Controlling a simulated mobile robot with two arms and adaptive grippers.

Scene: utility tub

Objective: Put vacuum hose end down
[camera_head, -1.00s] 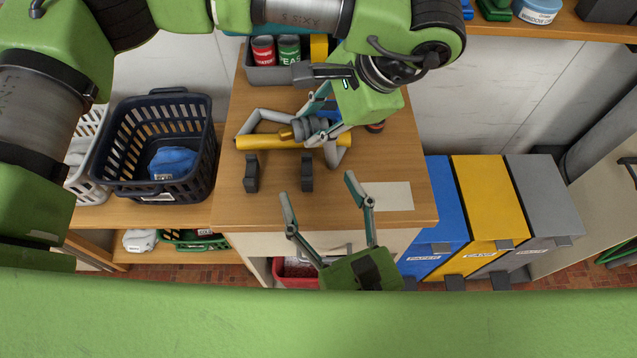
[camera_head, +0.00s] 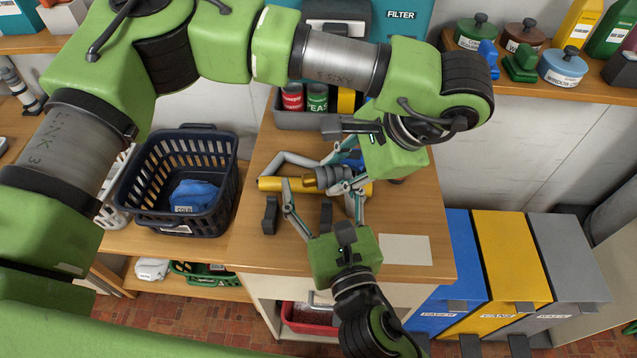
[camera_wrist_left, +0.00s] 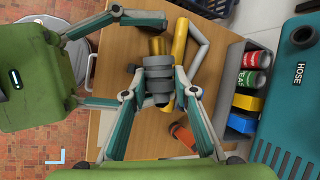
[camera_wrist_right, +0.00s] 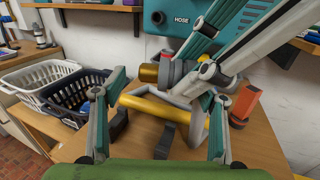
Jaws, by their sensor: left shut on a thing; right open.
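The vacuum hose end, a grey ribbed cylinder (camera_head: 322,177) with a brass-coloured tip (camera_wrist_left: 155,47), is held just above the wooden worktop (camera_head: 395,205). My left gripper (camera_wrist_left: 157,88) is shut on its grey part. The tip also shows in the right wrist view (camera_wrist_right: 149,72). A yellow bar (camera_wrist_right: 160,108) on a bent grey frame (camera_head: 290,157) lies beside and under the hose end; I cannot tell whether they touch. My right gripper (camera_head: 323,192) is open and empty, its fingers spread at either side over the yellow bar, close to the hose end and left fingers.
Two dark upright blocks (camera_head: 270,214) stand in front of the bar. A grey bin of cans (camera_head: 293,119) is behind, a dark laundry basket (camera_head: 133,205) to the left. A pale sheet (camera_head: 405,250) lies at the front right. Blue, yellow and grey bins (camera_head: 495,245) stand right.

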